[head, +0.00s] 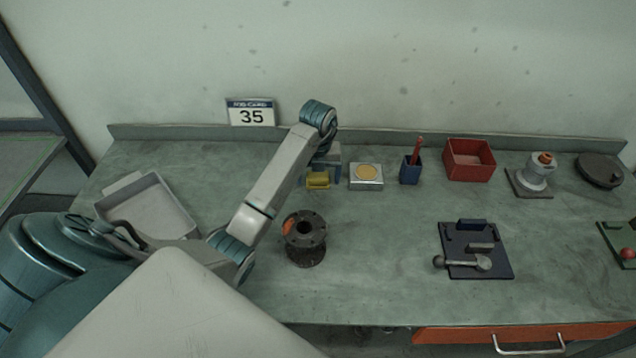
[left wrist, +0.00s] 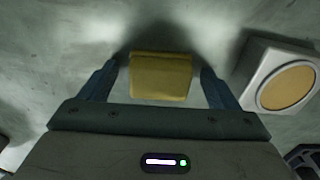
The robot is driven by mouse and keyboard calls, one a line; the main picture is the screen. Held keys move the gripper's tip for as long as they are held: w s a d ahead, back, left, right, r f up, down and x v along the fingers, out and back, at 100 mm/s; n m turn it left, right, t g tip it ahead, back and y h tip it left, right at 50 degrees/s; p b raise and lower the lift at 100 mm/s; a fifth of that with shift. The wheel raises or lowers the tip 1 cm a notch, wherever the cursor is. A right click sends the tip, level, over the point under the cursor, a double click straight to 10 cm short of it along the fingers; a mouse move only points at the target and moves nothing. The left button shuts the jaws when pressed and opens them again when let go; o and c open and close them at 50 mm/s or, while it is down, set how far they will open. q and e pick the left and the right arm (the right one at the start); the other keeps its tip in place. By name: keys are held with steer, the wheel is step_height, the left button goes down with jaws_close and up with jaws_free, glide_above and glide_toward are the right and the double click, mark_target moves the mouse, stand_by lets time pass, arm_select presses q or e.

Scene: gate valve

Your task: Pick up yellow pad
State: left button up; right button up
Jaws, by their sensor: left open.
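The yellow pad (head: 318,180) lies on the bench toward the back, just left of a silver box with a round tan top. In the left wrist view the yellow pad (left wrist: 161,76) sits between the two blue fingers of my left gripper (left wrist: 160,82), with a gap on each side. My left gripper (head: 322,172) is open and points down at the pad. In the head view the gripper partly hides the space behind the pad. My right gripper is not in view.
The silver box (head: 366,176) stands close to the right of the pad. A blue cup (head: 411,170) and a red bin (head: 469,160) stand further right. A dark flanged part (head: 304,238) stands nearer the front. A grey tray (head: 148,207) is at the left.

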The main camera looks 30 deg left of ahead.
mark_target(318, 175)
arm_select(q)
steer(key=shift+r, duration=0.1)
steer(key=c, duration=1.1)
steer(key=shift+r, duration=0.1)
steer(key=shift+r+p, duration=0.3)
step_height(318, 175, up, 8)
steer(key=p, duration=0.7)
steer(key=shift+r+p, duration=0.6)
steer(key=shift+p, duration=0.15)
